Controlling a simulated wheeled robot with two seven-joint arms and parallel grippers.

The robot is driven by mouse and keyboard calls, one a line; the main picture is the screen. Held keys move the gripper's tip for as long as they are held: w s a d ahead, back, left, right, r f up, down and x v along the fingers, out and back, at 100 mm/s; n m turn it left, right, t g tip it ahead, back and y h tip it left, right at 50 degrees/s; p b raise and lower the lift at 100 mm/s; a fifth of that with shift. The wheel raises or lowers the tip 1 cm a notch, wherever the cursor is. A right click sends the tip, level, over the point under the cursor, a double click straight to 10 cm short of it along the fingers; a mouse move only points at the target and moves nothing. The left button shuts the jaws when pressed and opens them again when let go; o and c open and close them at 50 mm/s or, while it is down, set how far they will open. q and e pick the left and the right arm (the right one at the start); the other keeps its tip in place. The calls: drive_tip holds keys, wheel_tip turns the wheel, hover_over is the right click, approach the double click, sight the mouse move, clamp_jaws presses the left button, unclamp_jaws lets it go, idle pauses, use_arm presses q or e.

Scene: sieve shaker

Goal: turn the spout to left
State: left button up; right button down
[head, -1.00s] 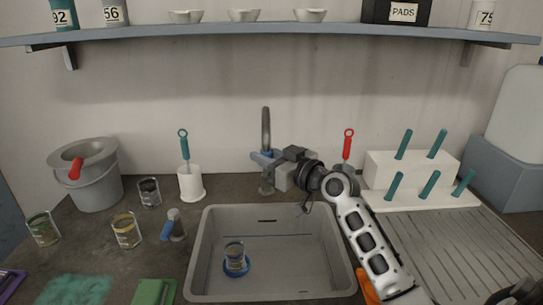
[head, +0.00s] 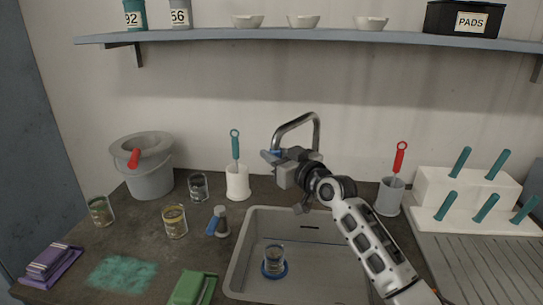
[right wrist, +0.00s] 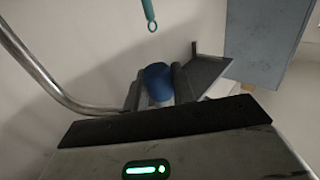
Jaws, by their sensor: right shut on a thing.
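The spout (head: 299,122) is a bent grey metal pipe behind the sink. It arches up and then slopes down to the left, with a blue end (head: 277,152). My right gripper (head: 271,157) is shut on that blue end. In the right wrist view the blue end (right wrist: 157,80) sits between the two dark fingers, and the spout pipe (right wrist: 40,72) curves in from the left. My gripper and wrist hide the lower part of the faucet. My left gripper is not in view.
The sink (head: 238,262) holds a glass jar (head: 275,256) on a blue ring. A white holder (head: 237,184) with a teal-handled brush stands left of the spout, and a grey holder (head: 390,196) with a red-handled brush stands right. A shelf (head: 350,42) runs above.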

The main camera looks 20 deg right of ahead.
drive_tip(key=shift+a+r, duration=0.1)
drive_tip(key=shift+r, duration=0.05)
drive_tip(key=c, duration=1.6)
unclamp_jaws()
drive_tip(key=o, duration=0.4)
drive_tip(key=shift+w, duration=0.15)
drive_tip(key=shift+a, duration=0.1)
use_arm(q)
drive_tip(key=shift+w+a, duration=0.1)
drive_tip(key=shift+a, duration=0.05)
use_arm(e)
drive_tip(key=shift+s+d+f, duration=0.2)
drive_tip(key=shift+s+d, duration=0.05)
drive_tip(key=shift+s, duration=0.25)
use_arm(q)
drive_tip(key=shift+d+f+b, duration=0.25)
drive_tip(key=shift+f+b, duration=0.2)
drive_tip(key=shift+b, duration=0.55)
use_arm(e)
drive_tip(key=shift+v, duration=7.4)
